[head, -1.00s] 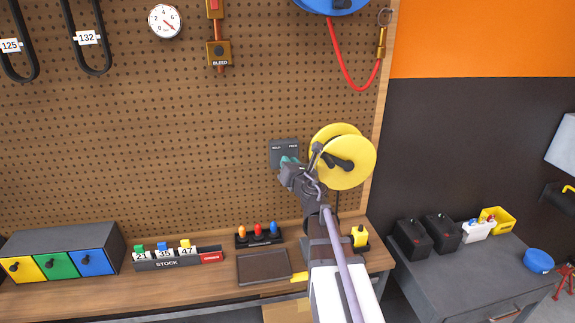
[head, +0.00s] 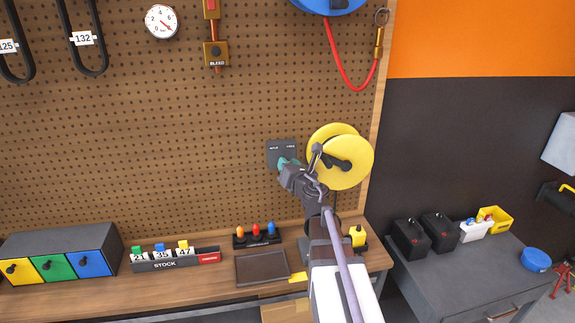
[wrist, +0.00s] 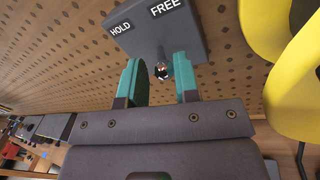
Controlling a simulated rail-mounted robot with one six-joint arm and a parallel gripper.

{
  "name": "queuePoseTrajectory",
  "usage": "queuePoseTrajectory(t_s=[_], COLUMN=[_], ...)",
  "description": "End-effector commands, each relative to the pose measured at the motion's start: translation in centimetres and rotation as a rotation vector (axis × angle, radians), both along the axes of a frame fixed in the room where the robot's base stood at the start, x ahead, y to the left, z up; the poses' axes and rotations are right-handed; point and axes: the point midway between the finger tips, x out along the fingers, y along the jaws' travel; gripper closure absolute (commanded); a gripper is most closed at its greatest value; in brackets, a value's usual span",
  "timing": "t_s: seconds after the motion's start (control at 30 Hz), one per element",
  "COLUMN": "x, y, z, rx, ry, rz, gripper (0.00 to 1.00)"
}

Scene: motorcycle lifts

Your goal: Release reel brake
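The reel brake is a dark grey panel (head: 280,147) on the pegboard, left of the yellow reel (head: 351,168). In the wrist view the panel (wrist: 158,42) carries the labels HOLD on the left and FREE on the right. A small brake lever end (wrist: 161,71) shows below the labels, between my fingers and nearer the right one. My gripper (head: 284,163) is at the panel's lower part; in the wrist view its teal fingers (wrist: 158,75) are apart, one on each side of the lever end. I cannot tell whether the right finger touches it. The rest of the lever is hidden.
The reel, which also shows in the wrist view (wrist: 297,85), stands close to the right of my gripper. Below are a dark tray (head: 262,267), a block with coloured levers (head: 257,238) and a yellow item (head: 357,236). The pegboard left of the panel is clear.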

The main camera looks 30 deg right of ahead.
Motion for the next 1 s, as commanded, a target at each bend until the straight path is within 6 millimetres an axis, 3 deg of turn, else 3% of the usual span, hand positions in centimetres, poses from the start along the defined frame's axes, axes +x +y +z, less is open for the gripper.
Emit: queuePoseTrajectory(t_s=[0.3, 0.77, 0.87, 0.97, 1.0], x=[-6.3, -6.7, -6.5, -6.5, -6.7], y=[0.6, 0.6, 0.5, 0.1, 0.1], z=[0.0, 0.0, 0.4, 0.1, -0.8], rx=[0.000, 0.008, 0.134, 0.501, 0.713], ry=[0.000, -0.002, -0.041, -0.124, -0.155], rz=[-0.002, -0.005, -0.071, -0.256, -0.363], gripper=[0.71, 0.71, 0.71, 0.71, 0.71])
